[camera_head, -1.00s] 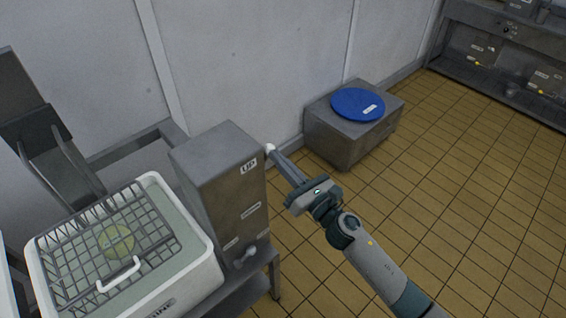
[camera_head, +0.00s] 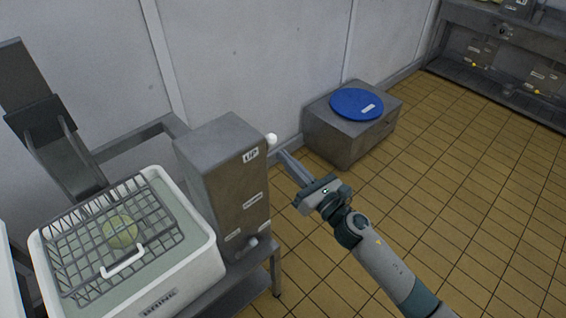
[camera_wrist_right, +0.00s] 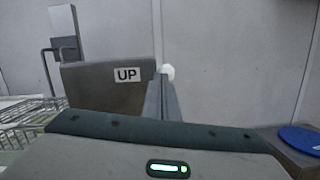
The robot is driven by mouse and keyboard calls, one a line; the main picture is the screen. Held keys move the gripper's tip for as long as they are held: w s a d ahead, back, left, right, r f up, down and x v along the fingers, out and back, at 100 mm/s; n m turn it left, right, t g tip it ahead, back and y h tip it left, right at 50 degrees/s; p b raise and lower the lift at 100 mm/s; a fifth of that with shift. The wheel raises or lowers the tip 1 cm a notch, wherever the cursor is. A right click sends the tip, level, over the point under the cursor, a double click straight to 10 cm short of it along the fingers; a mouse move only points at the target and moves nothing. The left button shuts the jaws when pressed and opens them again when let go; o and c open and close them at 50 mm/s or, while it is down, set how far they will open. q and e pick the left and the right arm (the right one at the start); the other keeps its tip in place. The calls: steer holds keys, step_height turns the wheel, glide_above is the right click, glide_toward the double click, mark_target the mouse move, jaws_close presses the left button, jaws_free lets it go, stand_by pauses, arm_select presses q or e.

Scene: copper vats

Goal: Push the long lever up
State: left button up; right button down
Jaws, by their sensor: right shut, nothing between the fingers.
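The grey metal box (camera_head: 222,180) stands beside the white basin and carries an "UP" label near its top. A white round knob (camera_head: 271,138) sticks out at the box's upper right edge, level with that label; the lever's shaft is hidden. My right gripper (camera_head: 282,154) is shut and empty, its fingertips just below and right of the knob, with a small gap in the head view. In the right wrist view, the knob (camera_wrist_right: 168,72) shows just past the tips of the shut fingers (camera_wrist_right: 161,82); contact cannot be told there. My left gripper is not in view.
A white basin (camera_head: 205,268) with a wire basket (camera_head: 75,236) stands left of the box. A second pale knob (camera_head: 252,242) sits low on the box. A low metal block (camera_head: 335,143) with a blue disc (camera_head: 357,104) stands behind. Tiled floor at right is clear.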

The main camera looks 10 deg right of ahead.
arm_select(q)
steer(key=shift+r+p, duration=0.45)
steer(key=shift+p, duration=0.1)
arm_select(e)
steer(key=s+d+r, duration=0.3)
steer(key=s+r, duration=0.2)
steer(key=r, duration=0.3)
steer(key=shift+d+f, duration=0.1)
steer(key=shift+d, duration=0.05)
